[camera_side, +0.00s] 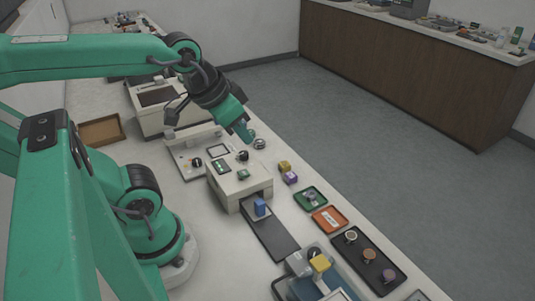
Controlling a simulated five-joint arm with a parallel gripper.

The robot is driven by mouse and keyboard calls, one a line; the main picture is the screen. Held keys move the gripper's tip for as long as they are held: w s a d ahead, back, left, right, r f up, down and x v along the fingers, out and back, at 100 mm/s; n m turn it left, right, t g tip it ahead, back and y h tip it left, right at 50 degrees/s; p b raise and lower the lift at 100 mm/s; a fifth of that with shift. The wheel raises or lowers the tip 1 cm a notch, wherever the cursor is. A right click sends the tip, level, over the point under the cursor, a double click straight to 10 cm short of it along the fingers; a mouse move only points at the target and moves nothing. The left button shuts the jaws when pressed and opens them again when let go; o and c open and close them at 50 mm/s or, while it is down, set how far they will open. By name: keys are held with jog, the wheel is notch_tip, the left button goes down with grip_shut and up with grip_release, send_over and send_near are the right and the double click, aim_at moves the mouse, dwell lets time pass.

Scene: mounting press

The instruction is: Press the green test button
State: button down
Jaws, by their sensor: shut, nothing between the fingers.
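My gripper (247,134) is shut and empty. It points down and hangs in the air above and behind the white press unit (237,191), apart from it. On top of the unit is a small green patch (243,174) near its front edge, which looks like the green test button. A second green patch with a pale surround (222,167) lies to its left. They are too small to tell apart with certainty. A black knob (243,156) stands behind them, below my gripper. A blue block (259,207) stands on the dark slide (270,232) in front of the unit.
Yellow and purple cubes (287,173) lie right of the unit. A green tray (310,199), an orange tray (329,219) and a black tray (367,260) with several round pieces line the bench's right side. A yellow-topped device (320,263) stands in front. A brown tray (101,131) is at left.

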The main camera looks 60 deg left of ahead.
jog(key=shift+w+a, duration=0.1)
dwell(0.7)
jog(key=n+g+h, duration=0.2)
jog(key=n+g, duration=0.9)
jog(key=g, duration=0.2)
send_over(246, 171)
jog(key=shift+f, duration=2.7)
jog(key=shift+f, duration=0.1)
jog(key=shift+f, duration=4.3)
